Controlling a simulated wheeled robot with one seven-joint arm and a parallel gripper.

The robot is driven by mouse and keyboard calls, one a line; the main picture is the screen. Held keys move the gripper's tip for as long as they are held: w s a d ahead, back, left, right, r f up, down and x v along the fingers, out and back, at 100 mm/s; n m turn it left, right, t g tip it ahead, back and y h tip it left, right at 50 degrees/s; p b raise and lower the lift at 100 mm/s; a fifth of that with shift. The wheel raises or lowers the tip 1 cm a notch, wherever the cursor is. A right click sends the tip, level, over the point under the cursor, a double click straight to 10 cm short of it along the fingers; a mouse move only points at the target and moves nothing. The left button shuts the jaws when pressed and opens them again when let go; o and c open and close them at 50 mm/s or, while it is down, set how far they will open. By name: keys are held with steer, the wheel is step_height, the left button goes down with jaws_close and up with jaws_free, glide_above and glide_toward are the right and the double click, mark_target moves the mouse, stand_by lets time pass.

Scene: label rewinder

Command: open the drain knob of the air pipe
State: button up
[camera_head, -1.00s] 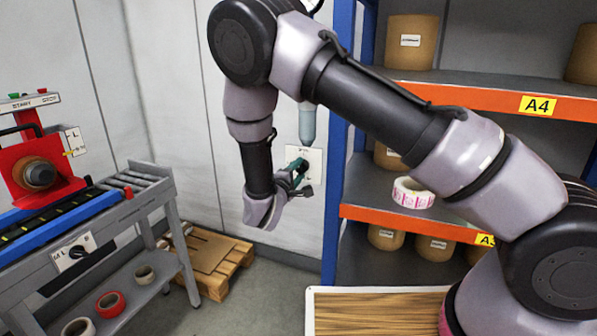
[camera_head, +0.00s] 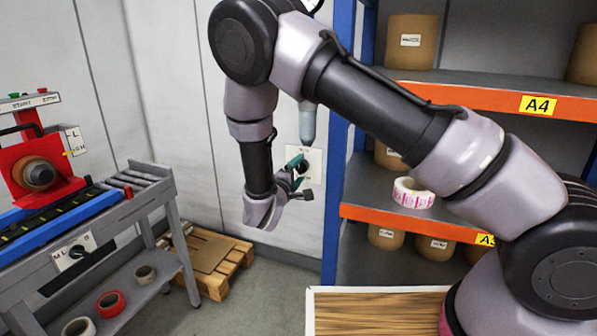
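The air pipe (camera_head: 307,124) is a grey-blue upright tube with a rounded lower end, in front of the wall behind my arm. A pale plate with small dark marks is on the wall just below it. My gripper (camera_head: 305,181), dark with green parts, is just below the pipe's lower end. Its two fingers point right and stand apart, one above the other, with nothing clearly held between them. I cannot make out the drain knob; it is hidden by the gripper or too small to tell from its dark parts.
A blue and orange shelf (camera_head: 440,91) with brown rolls and a white-pink label roll (camera_head: 412,193) stands close to the right of my gripper. The red rewinder (camera_head: 40,172) and its roller table are at left. A wooden pallet (camera_head: 214,262) lies on the floor below.

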steer(key=v, duration=1)
steer(key=shift+s, duration=0.4)
steer(key=shift+a, duration=0.15)
